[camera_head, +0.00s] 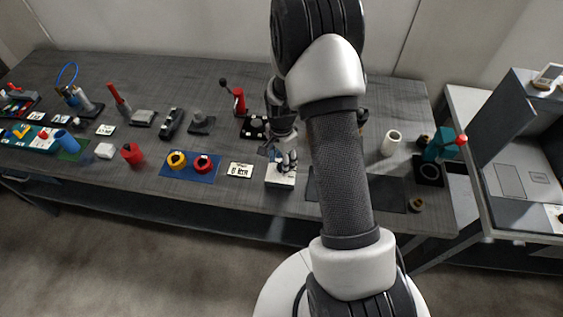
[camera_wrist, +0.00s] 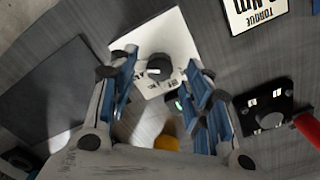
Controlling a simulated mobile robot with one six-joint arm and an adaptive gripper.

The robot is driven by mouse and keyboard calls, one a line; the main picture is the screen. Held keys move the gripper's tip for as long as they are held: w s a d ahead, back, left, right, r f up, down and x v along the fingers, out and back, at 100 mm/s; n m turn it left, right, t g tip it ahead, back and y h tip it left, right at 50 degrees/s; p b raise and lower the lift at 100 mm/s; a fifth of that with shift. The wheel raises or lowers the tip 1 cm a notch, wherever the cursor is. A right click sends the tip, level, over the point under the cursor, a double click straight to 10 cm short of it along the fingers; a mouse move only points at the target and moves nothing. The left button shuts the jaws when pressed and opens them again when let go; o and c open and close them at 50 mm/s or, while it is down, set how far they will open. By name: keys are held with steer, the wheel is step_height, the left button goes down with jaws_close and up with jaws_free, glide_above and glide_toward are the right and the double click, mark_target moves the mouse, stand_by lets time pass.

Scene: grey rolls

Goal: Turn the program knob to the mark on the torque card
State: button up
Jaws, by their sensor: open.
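The program knob (camera_wrist: 158,68) is a dark round knob with a light pointer line, on a white panel box (camera_wrist: 165,38) with printed marks beside it. In the head view the white box (camera_head: 280,180) stands near the table's front edge, its knob mostly hidden by my gripper. My gripper (camera_head: 286,160) is right above the box. In the wrist view its blue-padded fingers (camera_wrist: 160,78) are open, with the knob showing between their tips; contact cannot be told. The torque card (camera_wrist: 256,10) is partly cut off at the top right; it lies left of the box in the head view (camera_head: 240,170).
A blue mat (camera_head: 190,175) with yellow and red round parts lies left of the card. A black plate with a red lever (camera_head: 240,98) stands behind the box. A dark flat mat (camera_head: 385,193) is to the right, with a white cylinder (camera_head: 391,143) behind it.

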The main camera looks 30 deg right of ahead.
step_height(320, 180, up, 11)
steer(key=shift+f, duration=0.15)
stand_by(0.5)
